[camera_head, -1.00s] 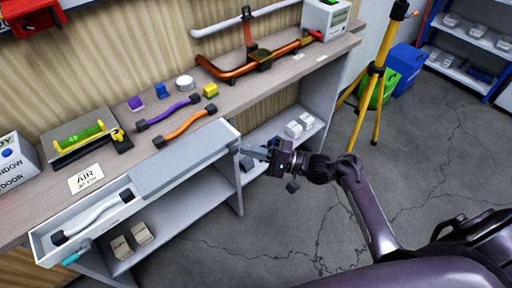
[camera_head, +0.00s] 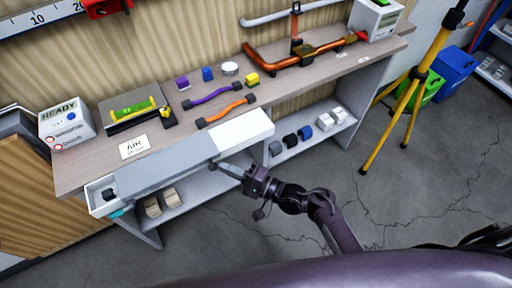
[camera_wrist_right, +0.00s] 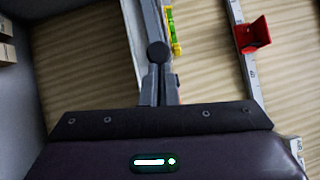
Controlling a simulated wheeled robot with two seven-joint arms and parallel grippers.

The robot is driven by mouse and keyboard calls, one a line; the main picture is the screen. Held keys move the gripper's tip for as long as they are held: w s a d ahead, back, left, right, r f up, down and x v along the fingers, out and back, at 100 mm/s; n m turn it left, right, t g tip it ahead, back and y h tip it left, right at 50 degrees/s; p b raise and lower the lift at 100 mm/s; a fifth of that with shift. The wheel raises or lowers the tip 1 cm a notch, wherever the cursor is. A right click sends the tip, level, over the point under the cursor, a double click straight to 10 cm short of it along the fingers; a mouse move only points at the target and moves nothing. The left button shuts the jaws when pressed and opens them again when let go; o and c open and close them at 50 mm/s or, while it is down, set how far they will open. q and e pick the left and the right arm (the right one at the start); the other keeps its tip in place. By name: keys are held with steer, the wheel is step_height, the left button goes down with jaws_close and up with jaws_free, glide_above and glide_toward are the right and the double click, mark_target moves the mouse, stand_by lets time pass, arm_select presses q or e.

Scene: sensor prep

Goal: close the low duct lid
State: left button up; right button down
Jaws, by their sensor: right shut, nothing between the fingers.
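The low duct (camera_head: 97,196) runs along the front edge of the bench. Its long grey lid (camera_head: 165,164) covers most of its left part. A bright white section (camera_head: 243,131) of the duct lies right of the lid. My right gripper (camera_head: 219,165) is shut and empty, its tips by the lid's right end; I cannot tell whether they touch. Its closed fingers (camera_wrist_right: 159,85) also show in the right wrist view. My left gripper is not in view.
The bench top (camera_head: 190,122) carries a green level (camera_head: 133,107), a purple cable (camera_head: 210,95), an orange cable (camera_head: 227,111) and copper pipework (camera_head: 290,58). Small blocks stand on the shelf below. A yellow tripod (camera_head: 403,100) stands right. The floor in front is clear.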

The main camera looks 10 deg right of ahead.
steer(key=s+a+p, duration=0.1)
steer(key=s+a, duration=0.2)
steer(key=a, duration=0.5)
steer(key=shift+a, duration=0.35)
steer(key=shift+s, duration=0.15)
